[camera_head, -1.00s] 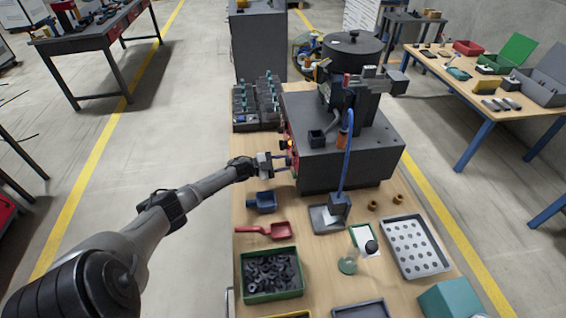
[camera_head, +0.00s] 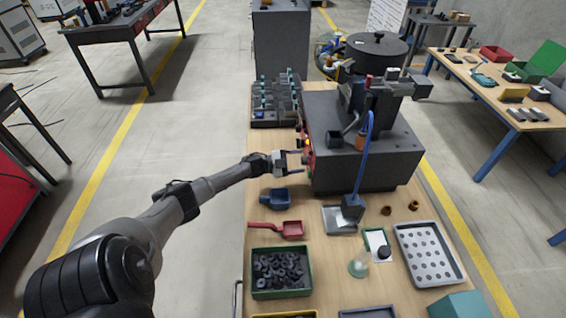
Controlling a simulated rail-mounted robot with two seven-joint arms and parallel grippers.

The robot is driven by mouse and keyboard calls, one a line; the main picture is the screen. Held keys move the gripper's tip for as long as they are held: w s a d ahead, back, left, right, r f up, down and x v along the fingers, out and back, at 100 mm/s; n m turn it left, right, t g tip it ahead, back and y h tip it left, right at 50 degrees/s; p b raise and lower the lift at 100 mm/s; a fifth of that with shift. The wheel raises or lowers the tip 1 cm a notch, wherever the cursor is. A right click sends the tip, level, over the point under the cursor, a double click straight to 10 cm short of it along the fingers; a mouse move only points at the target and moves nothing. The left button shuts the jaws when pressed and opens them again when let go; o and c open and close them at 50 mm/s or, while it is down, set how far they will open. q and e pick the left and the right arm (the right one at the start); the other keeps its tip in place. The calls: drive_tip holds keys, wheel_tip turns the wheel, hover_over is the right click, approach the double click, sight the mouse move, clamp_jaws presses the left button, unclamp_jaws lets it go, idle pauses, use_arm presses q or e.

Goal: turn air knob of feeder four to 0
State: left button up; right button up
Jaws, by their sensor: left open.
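The air knob cannot be told apart from the other controls. My left gripper (camera_head: 298,162) is at this left side, its fingers pointing right, close to the panel. It is open with nothing seen between the fingers; whether it touches a control cannot be told. My right gripper is not in view.
A rack of dark parts (camera_head: 275,100) stands behind the gripper. A perforated tray (camera_head: 428,252) is at the right. Floor left of the bench is clear.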

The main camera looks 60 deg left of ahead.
use_arm(q)
drive_tip(key=p+v, duration=0.1)
drive_tip(key=v, duration=1.2)
drive_tip(key=shift+p, duration=0.3)
drive_tip(key=shift+s, duration=0.15)
